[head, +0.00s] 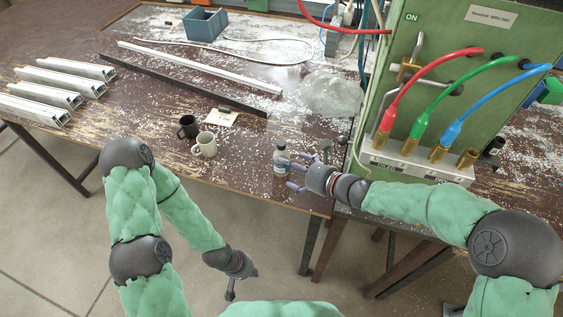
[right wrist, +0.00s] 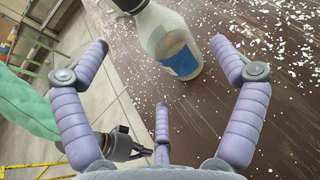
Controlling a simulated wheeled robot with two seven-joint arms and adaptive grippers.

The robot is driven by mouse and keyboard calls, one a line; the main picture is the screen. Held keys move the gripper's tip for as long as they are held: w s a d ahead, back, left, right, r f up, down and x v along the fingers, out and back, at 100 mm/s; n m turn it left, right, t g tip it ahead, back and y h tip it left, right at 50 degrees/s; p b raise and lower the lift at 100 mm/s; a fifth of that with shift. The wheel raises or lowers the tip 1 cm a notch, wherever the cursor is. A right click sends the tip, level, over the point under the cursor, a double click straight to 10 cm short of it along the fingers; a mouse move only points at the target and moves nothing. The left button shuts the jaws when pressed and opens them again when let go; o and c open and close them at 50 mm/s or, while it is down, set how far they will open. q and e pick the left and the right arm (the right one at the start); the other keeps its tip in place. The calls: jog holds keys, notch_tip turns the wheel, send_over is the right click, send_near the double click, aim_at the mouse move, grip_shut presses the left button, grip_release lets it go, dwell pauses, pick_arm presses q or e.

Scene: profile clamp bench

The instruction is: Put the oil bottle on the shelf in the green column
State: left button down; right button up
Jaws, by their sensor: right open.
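The oil bottle (head: 281,157) is pale with a dark cap and a blue label. It stands near the front edge of the bench, left of the green column. My right gripper (head: 292,174) is open right beside it. In the right wrist view the bottle (right wrist: 172,42) is ahead of the open purple fingers (right wrist: 165,62), with none closed on it. My left gripper (head: 242,282) hangs low in front of the bench, empty, its fingers apart. The green column (head: 408,62) stands at the right; I cannot make out which part is its shelf.
A black mug (head: 188,127), a cream mug (head: 205,146) and a paper note (head: 221,117) lie left of the bottle. Red, green and blue hoses run from the column to brass fittings on a grey block (head: 415,164). Profiles (head: 60,80) and a blue bin (head: 205,25) are farther off.

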aim_at(282, 174)
jog(key=b+x, duration=0.1)
jog(key=x, duration=0.2)
jog(key=shift+w+a+f+b, duration=0.15)
jog(key=shift+w+f+b, duration=0.1)
jog(key=shift+f+b, duration=0.25)
jog(key=shift+w+a+f, duration=0.15)
jog(key=shift+w+a, duration=0.15)
jog(key=shift+a, duration=0.05)
jog(key=c, duration=1.5)
jog(key=shift+o, duration=0.2)
jog(key=shift+r, duration=0.2)
